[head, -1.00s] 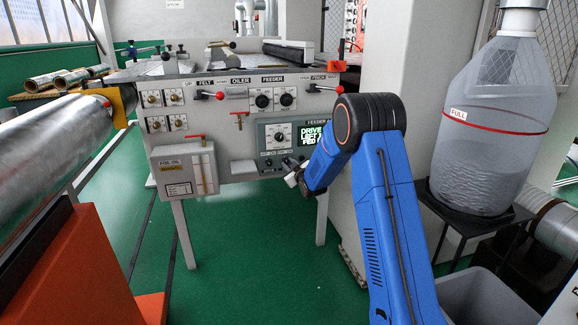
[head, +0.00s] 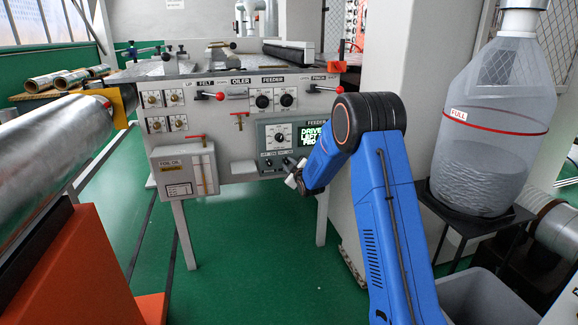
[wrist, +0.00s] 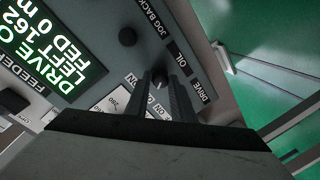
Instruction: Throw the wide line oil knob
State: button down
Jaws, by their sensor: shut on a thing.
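The feeder panel (head: 258,131) is on the front of the grey machine, with a lit green-text display (head: 312,135) that also shows in the wrist view (wrist: 45,40). My gripper (head: 290,170) is at the lower part of this panel. In the wrist view my gripper (wrist: 160,84) has its two dark fingers on either side of a small dark knob (wrist: 159,81) next to the OIL label. It is shut on this knob, whose sides the fingers partly cover. In the head view the knob is hidden behind my gripper.
A dark round button (wrist: 127,36) sits close to the fingers by the JOG BACK label. A large dial (head: 280,137) is on the same panel. A foil oil box (head: 186,170) hangs to the left. Green floor (head: 255,235) lies open below.

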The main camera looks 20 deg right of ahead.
jog(key=c, duration=1.5)
grip_release()
jog(key=shift+s, duration=0.15)
jog(key=s, duration=0.5)
jog(key=s+r, duration=0.1)
jog(key=s, duration=0.5)
jog(key=s+d+r, duration=0.1)
jog(key=s, duration=0.5)
jog(key=shift+r, duration=0.1)
jog(key=s+r+m+g+h, duration=0.1)
jog(key=s+r+m+g, duration=0.25)
jog(key=s, duration=0.65)
jog(key=s+r+m+g+h, duration=0.15)
jog(key=s+r, duration=0.25)
jog(key=s, duration=0.7)
jog(key=s+m+g, duration=0.1)
jog(key=s+g, duration=0.1)
jog(key=s, duration=0.9)
jog(key=s+a+f+m+g+y, duration=0.1)
jog(key=s+m+g, duration=0.1)
jog(key=s, duration=0.9)
jog(key=s+a+m+g, duration=0.1)
jog(key=s+m+g, duration=0.1)
jog(key=s, duration=1)
jog(key=shift+s+a+f+g, duration=0.1)
jog(key=shift+f+g, duration=0.05)
jog(key=shift+g, duration=0.25)
